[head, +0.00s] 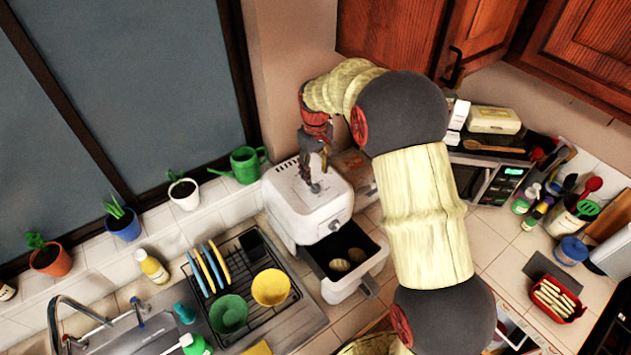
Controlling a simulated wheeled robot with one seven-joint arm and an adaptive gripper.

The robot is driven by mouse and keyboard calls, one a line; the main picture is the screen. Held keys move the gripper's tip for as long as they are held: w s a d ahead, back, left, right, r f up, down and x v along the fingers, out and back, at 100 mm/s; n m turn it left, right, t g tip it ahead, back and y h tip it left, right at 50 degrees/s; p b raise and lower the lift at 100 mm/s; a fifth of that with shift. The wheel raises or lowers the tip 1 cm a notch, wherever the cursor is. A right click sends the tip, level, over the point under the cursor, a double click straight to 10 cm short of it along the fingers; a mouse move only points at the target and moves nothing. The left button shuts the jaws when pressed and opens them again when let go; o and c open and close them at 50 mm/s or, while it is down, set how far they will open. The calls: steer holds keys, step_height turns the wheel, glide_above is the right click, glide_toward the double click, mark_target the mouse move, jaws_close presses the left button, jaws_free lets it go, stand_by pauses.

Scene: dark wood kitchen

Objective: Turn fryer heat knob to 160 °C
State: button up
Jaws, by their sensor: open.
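The white fryer (290,205) stands on the tiled counter in the middle of the head view. Its drawer (345,289) is pulled out toward the front right, with a few brownish pieces of food (348,260) in it. A small grey knob (334,225) shows on the fryer's front face; its markings are too small to read. My gripper (315,184) is open and points down over the top of the fryer, behind the front face. I cannot tell whether its fingertips touch the top.
A dish rack (262,312) with plates and bowls stands left of the fryer, beside the sink. A microwave (490,180) is to the right. Potted plants (184,194) and a green watering can (243,165) line the window side. My arm covers the counter right of the fryer.

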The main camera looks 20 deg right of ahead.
mark_target(316, 184)
steer(key=shift+f+p, duration=0.55)
steer(key=shift+f, duration=2.25)
steer(key=shift+c, duration=1.3)
jaws_close()
